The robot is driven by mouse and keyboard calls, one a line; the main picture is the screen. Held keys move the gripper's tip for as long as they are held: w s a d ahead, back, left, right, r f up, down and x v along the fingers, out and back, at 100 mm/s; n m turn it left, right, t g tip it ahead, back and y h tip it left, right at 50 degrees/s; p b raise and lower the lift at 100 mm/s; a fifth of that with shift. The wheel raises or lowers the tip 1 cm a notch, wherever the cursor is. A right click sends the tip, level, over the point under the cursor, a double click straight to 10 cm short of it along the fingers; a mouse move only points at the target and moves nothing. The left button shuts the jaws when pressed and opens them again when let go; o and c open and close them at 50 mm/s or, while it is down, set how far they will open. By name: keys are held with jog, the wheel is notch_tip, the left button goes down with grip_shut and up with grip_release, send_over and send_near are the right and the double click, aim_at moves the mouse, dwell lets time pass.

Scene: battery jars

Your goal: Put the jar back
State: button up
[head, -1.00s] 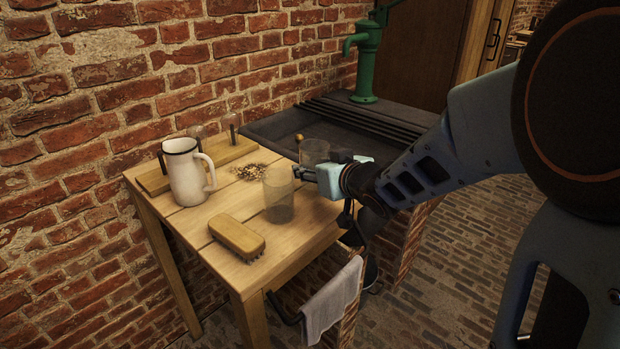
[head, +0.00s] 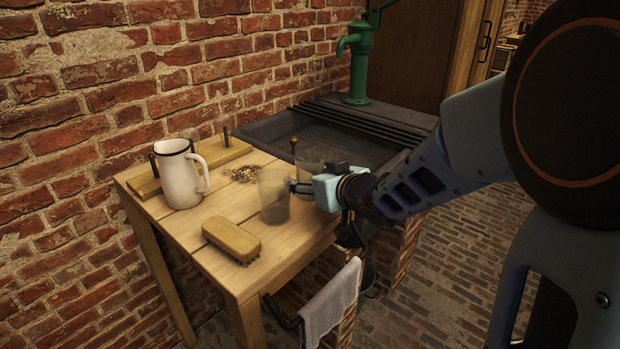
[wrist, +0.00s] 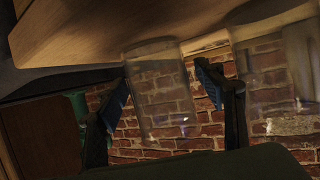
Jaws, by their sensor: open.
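Two clear glass jars stand on the wooden table. The nearer jar (head: 274,198) has greyish contents low inside; it also seems to be the jar at the right of the wrist view (wrist: 280,75), with cloudy matter in it. The farther jar (head: 308,171) looks clear and is partly hidden behind my gripper (head: 301,187). In the wrist view, which is upside down, a clear jar (wrist: 162,92) stands between the two dark fingers of my open gripper (wrist: 165,85), with gaps visible. It appears to be the farther jar. A wooden rack (head: 225,152) with upright pegs lies against the wall.
A white pitcher (head: 180,178) stands at the table's left, before the rack. A wooden brush (head: 231,239) lies near the front edge. Scattered bits (head: 242,174) lie mid-table. A dark sink (head: 325,130) with a green pump (head: 357,60) is behind. A cloth (head: 328,302) hangs in front.

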jog(key=shift+s+d+r+p, duration=0.1)
jog(key=shift+s+r+p, duration=0.05)
jog(key=shift+r+p, duration=0.25)
jog(key=p+v, duration=0.5)
jog(key=v, duration=0.5)
jog(key=shift+s+d, duration=0.1)
jog(key=shift+s+d+r, duration=0.2)
jog(key=shift+s+d, duration=0.1)
jog(key=shift+s, duration=0.3)
